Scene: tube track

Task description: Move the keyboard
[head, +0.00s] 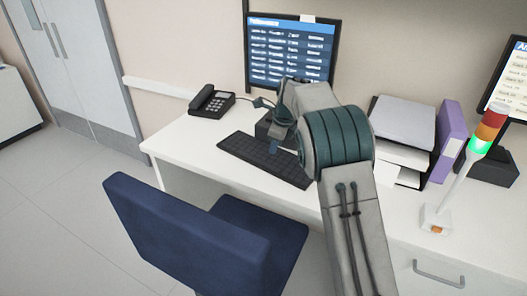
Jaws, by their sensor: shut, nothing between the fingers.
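A black keyboard (262,160) lies flat on the white desk (190,141), in front of a monitor (290,52) showing a blue list. My arm reaches over the desk from the lower right and hides part of the monitor's base. My gripper (274,146) is shut and empty. It points down over the keyboard's far edge, near the middle. I cannot tell whether its tips touch the keyboard.
A black phone (212,101) stands left of the keyboard. A paper tray (402,125), purple binder (449,138) and signal light (467,165) stand to the right. A blue chair (190,235) is before the desk. The desk's left front is clear.

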